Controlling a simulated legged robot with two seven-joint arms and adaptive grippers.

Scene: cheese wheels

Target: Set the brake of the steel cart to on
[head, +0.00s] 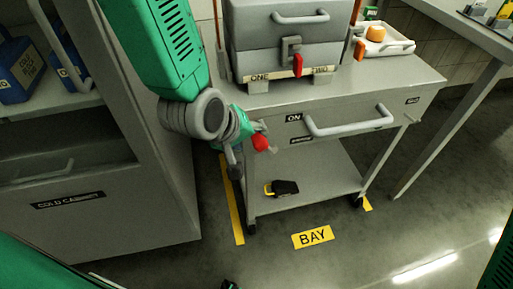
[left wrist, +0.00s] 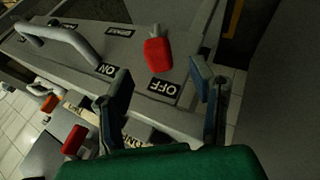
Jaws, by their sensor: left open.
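The steel cart (head: 350,85) stands in the middle of the head view. Its brake lever has a red handle (head: 262,142) at the left of the cart's front. In the left wrist view the red handle (left wrist: 158,54) points toward the OFF label (left wrist: 164,88). The ON label (left wrist: 106,69) is to its left in that view and also shows in the head view (head: 294,118). My left gripper (left wrist: 160,74) is open, its fingers on either side of the OFF label, with the handle just beyond and between the tips. Contact is not clear.
A grey box (head: 275,45) with a red-handled latch and a white tray (head: 385,42) sit on the cart top. A cold cabinet (head: 110,190) stands close on the left. Floor by the BAY label (head: 312,237) is clear.

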